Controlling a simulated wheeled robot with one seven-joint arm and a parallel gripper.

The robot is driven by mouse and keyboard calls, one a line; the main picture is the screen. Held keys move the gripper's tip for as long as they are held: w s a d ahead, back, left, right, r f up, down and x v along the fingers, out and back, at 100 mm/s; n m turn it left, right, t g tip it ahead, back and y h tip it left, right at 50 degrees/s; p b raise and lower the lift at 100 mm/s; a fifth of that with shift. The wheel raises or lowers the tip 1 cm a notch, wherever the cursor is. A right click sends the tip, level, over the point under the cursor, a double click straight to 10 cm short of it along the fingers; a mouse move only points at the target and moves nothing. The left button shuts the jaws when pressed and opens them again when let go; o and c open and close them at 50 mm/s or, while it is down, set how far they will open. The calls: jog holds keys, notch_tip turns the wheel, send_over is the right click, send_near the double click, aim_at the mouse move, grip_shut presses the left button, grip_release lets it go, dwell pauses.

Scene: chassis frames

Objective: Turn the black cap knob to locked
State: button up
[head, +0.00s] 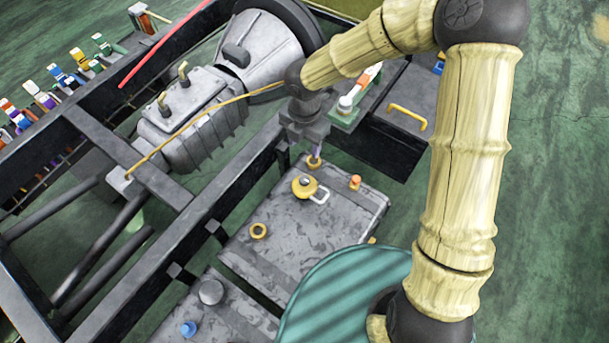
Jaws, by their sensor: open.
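My gripper (300,152) points down above the far edge of that farther tank, behind the yellow cap. It is open and apart from the dark grey cap. Its fingertips are small and partly hidden.
A grey gearbox (190,115) lies beyond. The green floor at right is clear.

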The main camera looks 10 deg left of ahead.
aim_at(304, 179)
notch_tip(304, 179, down, 17)
jog(key=shift+r+b, duration=0.15)
jog(key=shift+b, duration=1)
jog(key=c, duration=1)
